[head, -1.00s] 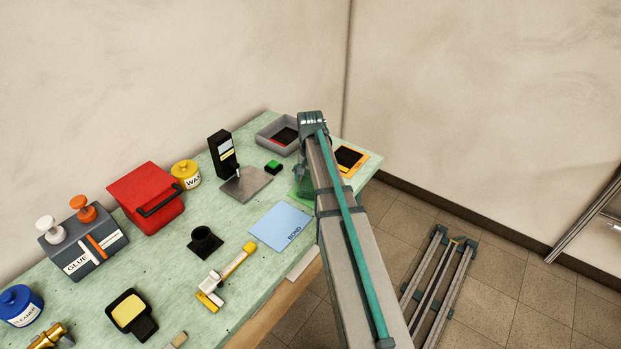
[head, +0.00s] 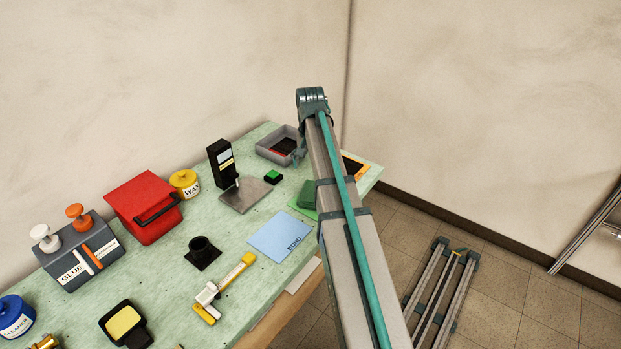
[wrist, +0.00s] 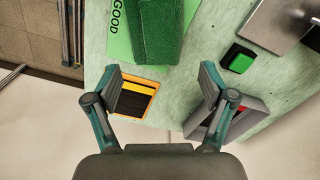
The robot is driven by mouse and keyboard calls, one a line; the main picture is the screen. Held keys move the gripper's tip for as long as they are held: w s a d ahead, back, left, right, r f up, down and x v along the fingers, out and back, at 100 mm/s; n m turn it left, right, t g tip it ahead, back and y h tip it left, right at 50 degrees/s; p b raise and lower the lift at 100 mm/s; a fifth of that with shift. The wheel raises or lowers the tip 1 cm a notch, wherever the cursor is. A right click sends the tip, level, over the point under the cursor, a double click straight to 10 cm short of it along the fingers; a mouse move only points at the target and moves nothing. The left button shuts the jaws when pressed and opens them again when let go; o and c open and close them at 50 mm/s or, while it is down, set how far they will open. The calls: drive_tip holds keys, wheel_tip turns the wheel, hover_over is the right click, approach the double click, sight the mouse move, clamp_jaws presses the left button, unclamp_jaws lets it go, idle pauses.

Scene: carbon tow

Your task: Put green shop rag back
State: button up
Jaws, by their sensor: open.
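The green shop rag (wrist: 157,30), a dark green folded block of cloth, lies on a light green mat (wrist: 119,42) marked GOOD at the top of the wrist view. In the head view the rag (head: 306,193) shows just left of my arm, which hides part of the mat. My gripper (wrist: 160,88) is open, with nothing between its fingers. The rag is beyond the fingertips and apart from them. In the head view my gripper is mostly hidden behind my arm.
An orange-framed black pad (wrist: 134,98) and a grey tray (head: 268,150) are near my gripper. A small green-topped block (head: 272,177), a metal plate with a black post (head: 245,194) and a blue BOND mat (head: 281,236) stand left of the rag.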

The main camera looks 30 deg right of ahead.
drive_tip(key=shift+r, duration=1.2)
